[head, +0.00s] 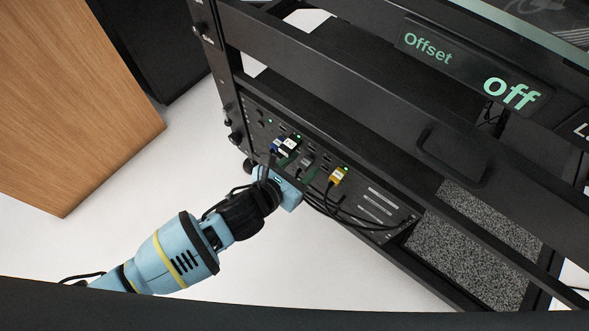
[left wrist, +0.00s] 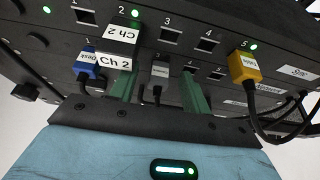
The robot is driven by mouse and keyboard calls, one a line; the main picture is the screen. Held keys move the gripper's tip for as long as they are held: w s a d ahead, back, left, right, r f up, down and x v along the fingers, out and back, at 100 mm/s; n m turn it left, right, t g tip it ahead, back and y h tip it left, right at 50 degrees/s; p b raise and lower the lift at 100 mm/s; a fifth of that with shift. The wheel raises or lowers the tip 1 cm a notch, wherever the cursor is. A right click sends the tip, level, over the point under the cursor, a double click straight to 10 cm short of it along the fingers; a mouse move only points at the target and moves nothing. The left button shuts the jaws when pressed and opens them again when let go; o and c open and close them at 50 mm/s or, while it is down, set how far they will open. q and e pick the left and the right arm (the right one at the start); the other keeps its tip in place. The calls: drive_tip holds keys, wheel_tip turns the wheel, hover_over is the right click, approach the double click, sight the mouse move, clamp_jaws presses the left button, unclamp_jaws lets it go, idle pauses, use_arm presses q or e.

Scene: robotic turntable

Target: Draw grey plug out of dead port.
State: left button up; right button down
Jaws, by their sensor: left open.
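The grey plug (left wrist: 159,73) sits in the lower row of ports on the black panel, with its cable hanging down. In the head view the grey plug (head: 307,160) is small and partly hidden near my gripper. My left gripper (left wrist: 160,92) is open. Its two green fingers stand either side of the grey plug, with a gap visible on each side. In the head view the left gripper (head: 299,168) reaches the panel from the lower left. My right gripper is not in view.
A blue plug (left wrist: 86,64) is left of the fingers, and a black plug labelled Ch 2 (left wrist: 121,36) is above the left finger. A yellow plug (left wrist: 243,66) is to the right. Black cables (head: 345,212) hang below. The rack's rails (head: 330,75) cross above the panel.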

sight(301, 170)
use_arm(q)
drive_tip(key=c, duration=0.8)
clamp_jaws()
drive_tip(key=shift+s+a, duration=0.1)
drive_tip(key=shift+s, duration=0.05)
drive_tip(key=shift+s+a+p, duration=0.3)
drive_tip(key=shift+s+p, duration=0.05)
drive_tip(key=shift+p, duration=0.05)
drive_tip(key=shift+s+a+p, duration=0.45)
drive_tip(key=shift+s, duration=0.25)
drive_tip(key=shift+s+a, duration=0.25)
drive_tip(key=shift+s, duration=0.05)
drive_tip(key=shift+s+a+p, duration=0.1)
drive_tip(key=shift+s+p, duration=0.05)
drive_tip(key=shift+p, duration=0.15)
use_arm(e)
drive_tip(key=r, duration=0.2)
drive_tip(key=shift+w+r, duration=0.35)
